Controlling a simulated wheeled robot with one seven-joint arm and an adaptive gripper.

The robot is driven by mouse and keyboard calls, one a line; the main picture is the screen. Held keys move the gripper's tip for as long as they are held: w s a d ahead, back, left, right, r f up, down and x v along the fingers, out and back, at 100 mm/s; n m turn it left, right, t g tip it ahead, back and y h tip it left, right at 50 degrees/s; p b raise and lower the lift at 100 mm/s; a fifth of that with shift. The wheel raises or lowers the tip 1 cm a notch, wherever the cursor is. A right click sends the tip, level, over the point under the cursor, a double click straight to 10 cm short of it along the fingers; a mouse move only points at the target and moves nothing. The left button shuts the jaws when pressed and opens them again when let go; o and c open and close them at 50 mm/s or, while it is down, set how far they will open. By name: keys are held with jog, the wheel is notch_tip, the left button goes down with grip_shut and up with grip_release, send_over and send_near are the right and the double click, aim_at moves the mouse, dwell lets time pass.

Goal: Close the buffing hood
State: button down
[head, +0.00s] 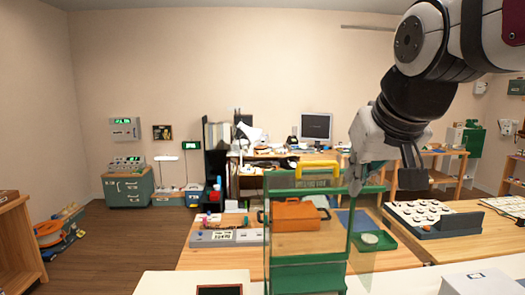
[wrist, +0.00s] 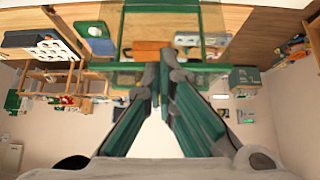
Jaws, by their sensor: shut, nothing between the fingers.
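The buffing hood (head: 348,240) is a green frame with clear panels on the table in front of me. A yellow handle (head: 316,165) sits on its upper green bar, above a dark label. The panel looks raised, but its exact angle is hard to tell. My gripper (head: 357,188) is shut and empty, close to the frame's upper right side. In the wrist view my gripper (wrist: 167,62) has its fingertips together in front of a green bar of the hood (wrist: 110,66). I cannot tell whether they touch it.
An orange case (head: 295,216) shows through the clear panel. A grey device (head: 226,238) lies left of the hood. A green tray (head: 372,240) and a board of round parts (head: 432,216) are to the right. Open floor lies at the left.

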jog(key=w+r+t+b, duration=0.1)
jog(key=w+r, duration=0.3)
jog(key=w, duration=0.6)
jog(key=w+r+t+b, duration=0.1)
jog(key=w+r, duration=0.2)
jog(key=w, duration=0.7)
jog(key=p, duration=0.2)
send_over(317, 176)
jog(key=w, duration=0.3)
notch_tip(317, 176, down, 6)
jog(key=shift+r, duration=0.2)
jog(key=shift+f, duration=0.35)
jog(key=shift+s+f+p, duration=0.2)
jog(key=shift+s+p, duration=0.1)
jog(key=shift+s, duration=0.25)
jog(key=shift+s+f+p, duration=0.15)
jog(key=shift+s+p, duration=0.1)
jog(key=shift+s, duration=0.25)
jog(key=shift+s+f, duration=0.4)
jog(key=shift+f, duration=0.15)
